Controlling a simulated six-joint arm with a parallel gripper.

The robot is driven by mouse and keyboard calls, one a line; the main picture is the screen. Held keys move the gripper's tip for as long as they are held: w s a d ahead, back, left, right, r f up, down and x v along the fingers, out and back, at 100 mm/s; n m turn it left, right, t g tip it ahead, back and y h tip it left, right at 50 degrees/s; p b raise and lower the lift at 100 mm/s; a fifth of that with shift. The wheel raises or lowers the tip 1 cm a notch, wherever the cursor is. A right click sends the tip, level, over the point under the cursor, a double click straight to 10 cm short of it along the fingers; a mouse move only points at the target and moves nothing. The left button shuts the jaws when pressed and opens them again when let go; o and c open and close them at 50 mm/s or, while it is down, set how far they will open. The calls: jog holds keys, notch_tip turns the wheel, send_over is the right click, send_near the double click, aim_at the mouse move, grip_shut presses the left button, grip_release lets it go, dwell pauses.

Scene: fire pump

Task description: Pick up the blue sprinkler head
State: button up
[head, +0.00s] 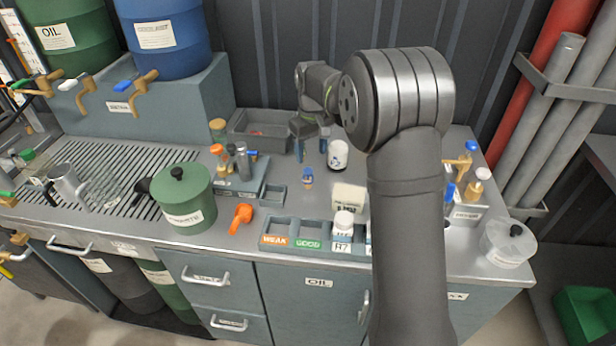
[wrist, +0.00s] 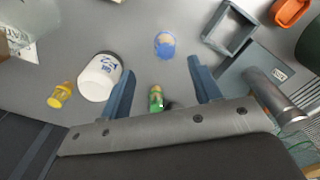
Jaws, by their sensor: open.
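The blue sprinkler head (head: 308,178), with a tan-gold part, stands on the grey metal bench in front of my gripper (head: 311,152). In the wrist view the blue head (wrist: 165,45) lies just beyond the gap between my gripper's fingertips (wrist: 161,68), apart from both. My gripper is open and empty, pointing down over the bench. A similar green piece (wrist: 156,98) shows between the fingers, closer to the palm, partly hidden by it. A similar yellow piece (wrist: 60,95) lies to the left.
A white labelled jar (head: 338,155) stands close to the right of my gripper; it also shows in the wrist view (wrist: 100,77). A small empty square tray (head: 273,194) is left of the blue head. A labelled compartment tray (head: 310,229) and an orange part (head: 242,216) are nearer the front edge.

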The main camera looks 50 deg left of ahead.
aim_at(308, 178)
notch_tip(308, 178, down, 5)
jog(key=shift+f, duration=0.1)
jog(key=shift+s+a+f, duration=0.1)
jog(key=shift+s+f, duration=0.05)
jog(key=shift+f, duration=0.75)
jog(key=shift+s+a+f, duration=0.1)
jog(key=shift+s+f, duration=0.05)
jog(key=shift+f, duration=0.7)
jog(key=shift+s+f, duration=0.15)
jog(key=shift+f, duration=0.75)
jog(key=shift+c, duration=0.5)
jog(key=c, duration=1)
